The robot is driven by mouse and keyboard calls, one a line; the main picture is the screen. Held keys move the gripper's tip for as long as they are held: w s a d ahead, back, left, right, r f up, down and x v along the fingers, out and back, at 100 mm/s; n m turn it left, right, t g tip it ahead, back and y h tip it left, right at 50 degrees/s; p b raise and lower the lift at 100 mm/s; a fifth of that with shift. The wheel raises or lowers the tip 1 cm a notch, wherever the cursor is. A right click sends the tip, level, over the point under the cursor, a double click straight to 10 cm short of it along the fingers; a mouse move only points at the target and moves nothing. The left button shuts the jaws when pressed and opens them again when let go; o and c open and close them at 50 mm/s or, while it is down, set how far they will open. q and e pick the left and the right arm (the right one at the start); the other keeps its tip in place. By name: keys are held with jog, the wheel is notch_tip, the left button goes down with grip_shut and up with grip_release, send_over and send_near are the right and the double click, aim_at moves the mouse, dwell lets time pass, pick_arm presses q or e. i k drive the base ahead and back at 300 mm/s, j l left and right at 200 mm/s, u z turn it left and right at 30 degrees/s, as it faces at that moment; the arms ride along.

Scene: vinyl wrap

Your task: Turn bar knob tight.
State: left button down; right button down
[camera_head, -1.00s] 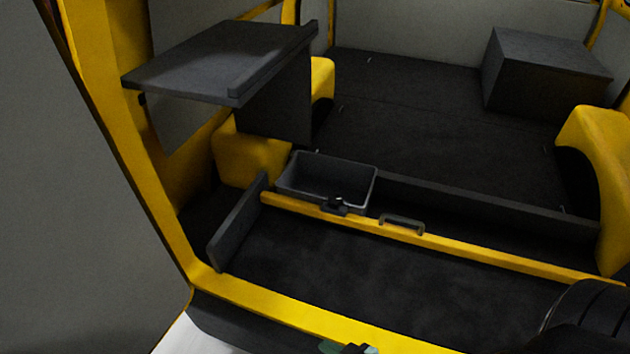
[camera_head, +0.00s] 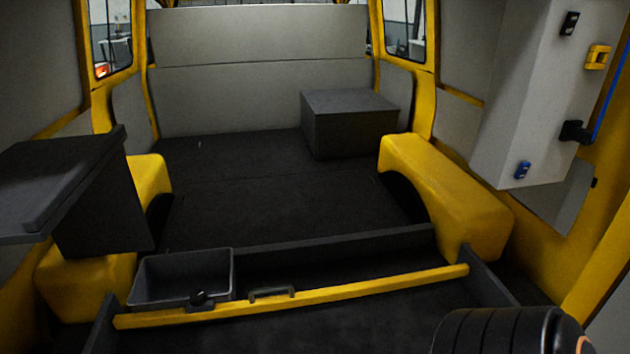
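The yellow bar (camera_head: 330,293) runs across the front of the van's cargo floor. A small black knob (camera_head: 198,298) sits on the bar near its left end, in front of a dark open bin (camera_head: 158,283). Its exact turn position is too small to tell. A dark handle (camera_head: 271,292) is on the bar to the right of the knob. A black ribbed part at the bottom right looks like my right arm. Neither gripper is in view, and nothing of mine touches the knob in the picture.
A dark shelf (camera_head: 60,180) juts in at the left. Yellow wheel arches stand at the left (camera_head: 88,285) and right (camera_head: 450,200). A dark box (camera_head: 350,125) is at the back. A white cabinet (camera_head: 530,95) hangs at the right. The middle floor (camera_head: 270,200) is clear.

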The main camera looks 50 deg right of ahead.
aim_at(197, 298)
jog(key=k+z, duration=0.1)
jog(key=z, duration=0.8)
jog(key=k+z, duration=0.15)
jog(key=z, duration=0.3)
jog(key=u, duration=1.35)
jog(key=i+u, duration=0.35)
jog(key=i, duration=0.2)
